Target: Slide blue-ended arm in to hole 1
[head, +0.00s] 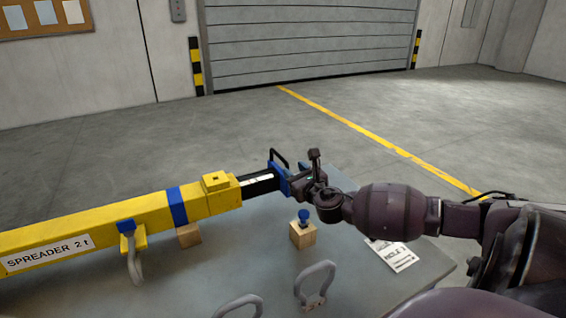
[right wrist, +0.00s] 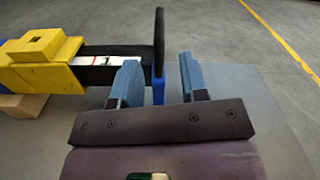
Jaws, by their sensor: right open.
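The yellow spreader beam (head: 100,232) lies across the table from the left, marked "SPREADER 2 t", with a blue band. A black arm (head: 261,183) with white markings extends from its right end. The arm has a blue end plate (head: 281,178) and a black handle (head: 279,158). In the right wrist view the black handle (right wrist: 159,45) and blue end (right wrist: 158,90) stand between the two blue finger pads. My right gripper (right wrist: 160,82) is open around the end, with gaps visible. It shows in the head view (head: 302,180) at the arm's end. My left gripper is not in view.
A wooden block with a blue-topped pin (head: 304,217) stands in front of my right gripper. Grey shackles (head: 315,285) lie on the table's near side. A printed sheet (head: 393,254) lies at right. A wooden block (head: 188,235) supports the beam. The grey table (head: 210,275) has bare room between.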

